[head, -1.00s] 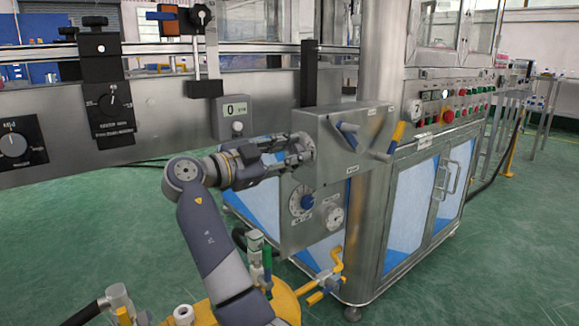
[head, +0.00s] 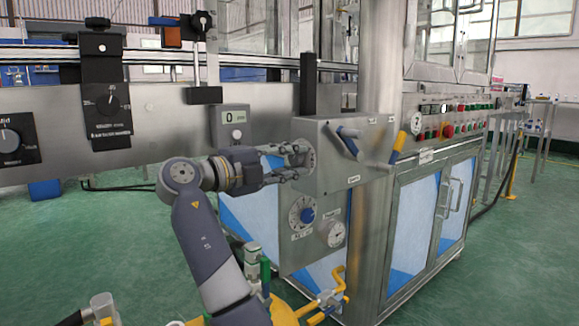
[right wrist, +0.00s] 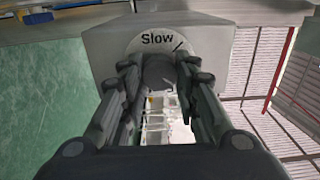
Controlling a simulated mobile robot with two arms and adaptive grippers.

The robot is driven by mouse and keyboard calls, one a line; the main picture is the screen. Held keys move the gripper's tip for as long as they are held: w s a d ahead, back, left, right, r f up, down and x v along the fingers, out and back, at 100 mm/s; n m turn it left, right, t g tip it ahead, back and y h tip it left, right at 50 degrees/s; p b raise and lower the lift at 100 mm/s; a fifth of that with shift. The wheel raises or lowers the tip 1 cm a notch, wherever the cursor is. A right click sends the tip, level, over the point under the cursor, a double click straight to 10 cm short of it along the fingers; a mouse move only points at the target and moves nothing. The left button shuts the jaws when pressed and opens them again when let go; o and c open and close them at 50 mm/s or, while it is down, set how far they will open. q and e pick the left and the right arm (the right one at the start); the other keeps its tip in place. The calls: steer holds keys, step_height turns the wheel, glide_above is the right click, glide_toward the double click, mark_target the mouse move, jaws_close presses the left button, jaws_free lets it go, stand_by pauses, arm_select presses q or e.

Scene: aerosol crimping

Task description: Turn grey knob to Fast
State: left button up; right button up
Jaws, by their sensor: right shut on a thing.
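The grey knob (right wrist: 158,72) sits on a round pale dial plate (right wrist: 150,46) in the right wrist view. The word Slow shows on the plate above the knob, with a dark line to its right. The word Fast is not visible. My right gripper (head: 299,158) reaches the left face of a grey metal box (head: 340,178) in the head view. Its fingers stand on both sides of the knob and are shut on it. The knob is mostly hidden by the fingers in the head view. My left gripper is not in view.
Below are a blue-centred dial (head: 306,215) and a gauge (head: 335,233). Yellow pipework (head: 337,284) stands low beside my arm.

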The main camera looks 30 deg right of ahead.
steer(key=shift+m, duration=0.6)
steer(key=o, duration=1.1)
steer(key=shift+c, duration=0.2)
steer(key=s+a, duration=0.1)
steer(key=a, duration=1.1)
